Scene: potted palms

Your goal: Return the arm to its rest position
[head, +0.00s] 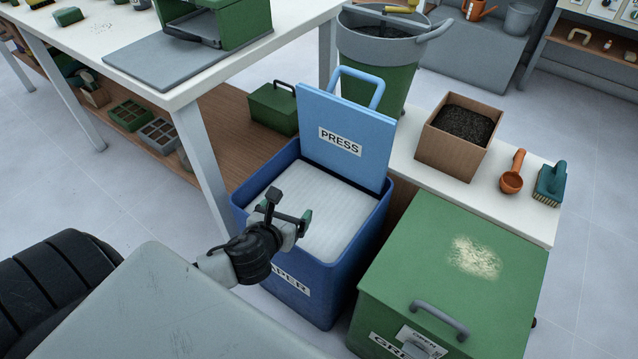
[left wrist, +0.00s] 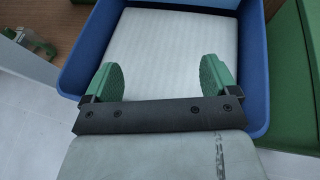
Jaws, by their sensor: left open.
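My left gripper (head: 289,212) is over the near part of a blue bin (head: 318,287) with a partly hidden label ending in "APER". In the left wrist view my left gripper (left wrist: 161,82) shows two green finger pads wide apart, with nothing between them. White ribbed material (head: 335,213) fills the bin below the fingers; it also shows in the left wrist view (left wrist: 165,45). A light blue panel marked "PRESS" (head: 345,115), with a loop handle, stands upright at the back of the bin. My right gripper is not in view.
A green lidded bin (head: 475,225) stands close on the right. A white table (head: 115,50) with a green box is at the upper left. A low white bench (head: 530,217) holds a cardboard box of soil (head: 461,135), an orange scoop (head: 512,172) and a brush (head: 550,184).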

